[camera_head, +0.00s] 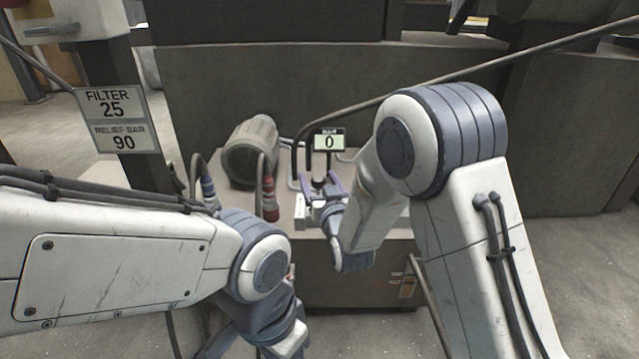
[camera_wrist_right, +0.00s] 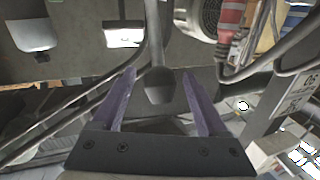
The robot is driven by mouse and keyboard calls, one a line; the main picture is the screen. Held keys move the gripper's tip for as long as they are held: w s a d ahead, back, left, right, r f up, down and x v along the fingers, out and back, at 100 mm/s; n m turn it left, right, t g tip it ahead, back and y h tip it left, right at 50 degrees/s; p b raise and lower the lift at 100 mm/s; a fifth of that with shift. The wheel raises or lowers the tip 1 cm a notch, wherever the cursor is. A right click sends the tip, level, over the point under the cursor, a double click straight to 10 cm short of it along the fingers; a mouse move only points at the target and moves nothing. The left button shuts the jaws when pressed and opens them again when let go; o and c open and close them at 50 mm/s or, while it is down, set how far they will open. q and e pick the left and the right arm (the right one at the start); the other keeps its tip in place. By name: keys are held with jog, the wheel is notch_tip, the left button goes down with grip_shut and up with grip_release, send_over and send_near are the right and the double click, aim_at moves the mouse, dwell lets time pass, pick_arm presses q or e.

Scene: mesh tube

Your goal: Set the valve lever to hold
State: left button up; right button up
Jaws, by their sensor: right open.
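The valve lever appears to be the dark knob (camera_head: 318,182) on top of the grey cabinet; its base and any position marks are hidden by my gripper. In the right wrist view a dark rounded lever end (camera_wrist_right: 158,88) shows between the fingers, with a gap on each side. My right gripper (camera_head: 322,187) is open, its purple fingers on either side of the knob; they also show in the wrist view (camera_wrist_right: 159,76). A small display (camera_head: 329,140) behind it reads 0. My left arm comes in low at the left; its fingers do not show.
A sign (camera_head: 112,119) reads FILTER 25, RELIEF BAR 90. A dark bent pipe (camera_head: 300,150) stands near the display.

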grip_shut()
dwell(1.5)
